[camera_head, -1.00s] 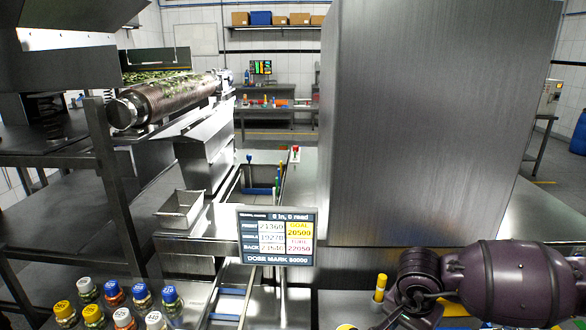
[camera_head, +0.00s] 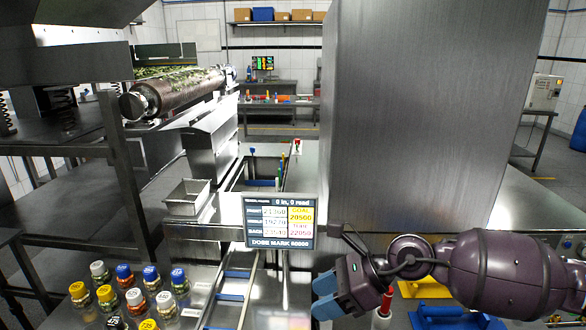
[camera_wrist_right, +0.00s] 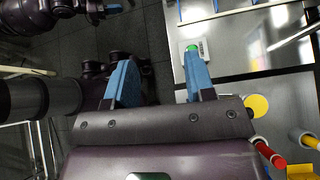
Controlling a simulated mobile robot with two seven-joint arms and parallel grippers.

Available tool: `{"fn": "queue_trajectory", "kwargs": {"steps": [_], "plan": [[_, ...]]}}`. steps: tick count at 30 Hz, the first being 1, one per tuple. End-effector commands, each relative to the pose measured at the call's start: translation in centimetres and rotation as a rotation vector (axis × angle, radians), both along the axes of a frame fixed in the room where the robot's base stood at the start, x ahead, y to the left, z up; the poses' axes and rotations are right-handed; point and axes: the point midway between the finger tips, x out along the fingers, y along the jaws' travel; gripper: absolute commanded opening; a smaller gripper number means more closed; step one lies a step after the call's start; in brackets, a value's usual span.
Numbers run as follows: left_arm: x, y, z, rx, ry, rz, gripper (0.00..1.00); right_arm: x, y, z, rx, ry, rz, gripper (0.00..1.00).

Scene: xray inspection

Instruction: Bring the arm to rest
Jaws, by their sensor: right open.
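My right arm comes in from the lower right in the head view. Its right gripper (camera_head: 325,297) has two blue fingers pointing left, beside the metal counter's front part. In the right wrist view the same gripper (camera_wrist_right: 160,80) is open, with its fingers apart and nothing between them. Below the gap is dark tiled floor, and the right finger overlaps the counter edge near a green button (camera_wrist_right: 192,48). My left gripper is not in the head view.
A display screen (camera_head: 279,221) stands left of the gripper. A large metal cabinet (camera_head: 420,120) rises behind my arm. Several capped jars (camera_head: 135,298) stand at lower left.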

Motion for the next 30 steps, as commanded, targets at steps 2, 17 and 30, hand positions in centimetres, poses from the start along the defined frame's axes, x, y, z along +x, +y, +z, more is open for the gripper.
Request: {"fn": "queue_trajectory", "kwargs": {"steps": [2, 17, 30], "plan": [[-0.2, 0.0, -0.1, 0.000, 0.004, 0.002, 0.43, -0.1, 2.3, 2.3, 0.201, 0.154, -0.108, 0.50], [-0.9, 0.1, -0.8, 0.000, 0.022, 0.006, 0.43, 5.8, -0.9, 5.9, 1.261, 1.335, -0.812, 0.50], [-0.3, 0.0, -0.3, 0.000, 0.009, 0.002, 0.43, 3.6, -12.2, -8.3, 1.840, 2.082, -1.301, 0.50]]}}
